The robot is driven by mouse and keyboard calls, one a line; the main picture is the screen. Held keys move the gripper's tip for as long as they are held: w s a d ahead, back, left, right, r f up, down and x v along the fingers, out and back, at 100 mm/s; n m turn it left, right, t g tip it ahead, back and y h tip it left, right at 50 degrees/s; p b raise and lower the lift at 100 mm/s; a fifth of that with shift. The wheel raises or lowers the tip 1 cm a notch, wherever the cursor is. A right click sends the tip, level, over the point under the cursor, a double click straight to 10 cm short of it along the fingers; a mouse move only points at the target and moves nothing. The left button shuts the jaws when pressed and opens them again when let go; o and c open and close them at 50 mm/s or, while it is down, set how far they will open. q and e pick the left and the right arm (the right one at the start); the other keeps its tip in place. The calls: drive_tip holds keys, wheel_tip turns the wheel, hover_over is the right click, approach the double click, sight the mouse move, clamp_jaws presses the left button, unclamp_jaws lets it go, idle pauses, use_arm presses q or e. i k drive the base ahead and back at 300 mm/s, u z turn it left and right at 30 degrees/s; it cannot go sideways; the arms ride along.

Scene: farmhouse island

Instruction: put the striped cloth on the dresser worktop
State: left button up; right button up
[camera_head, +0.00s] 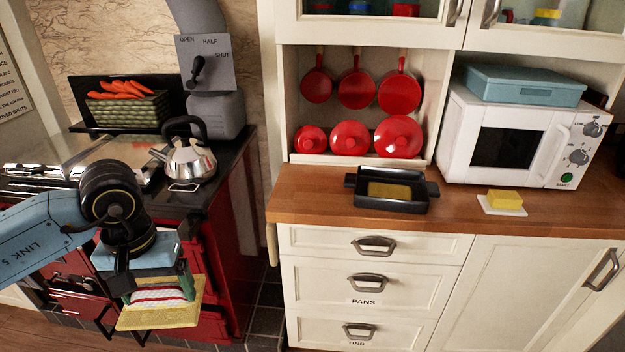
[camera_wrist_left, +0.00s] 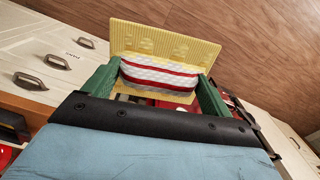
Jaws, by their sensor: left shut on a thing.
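The striped cloth (camera_head: 158,295), white with red stripes, is between the green fingers of my left gripper (camera_head: 157,288), held in the air in front of the red range. In the left wrist view the cloth (camera_wrist_left: 160,74) shows as a folded bundle with a finger at each end. A flat yellow ribbed piece (camera_wrist_left: 150,43) lies right against the cloth; I cannot tell whether they are joined. The wooden dresser worktop (camera_head: 318,207) is to the right of the gripper and higher in the picture. My right gripper is not in view.
On the worktop are a black tin (camera_head: 408,203), butter on a white dish (camera_head: 505,200) and a white microwave (camera_head: 455,130). Red pans stand and hang behind. A kettle (camera_head: 190,160) sits on the range. The worktop's left front is clear.

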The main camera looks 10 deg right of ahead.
sight(307, 194)
drive_tip(key=u, duration=0.3)
drive_tip(key=i, duration=0.85)
drive_tip(key=z, duration=0.65)
drive_tip(key=i, duration=0.55)
drive_tip(key=z, duration=0.6)
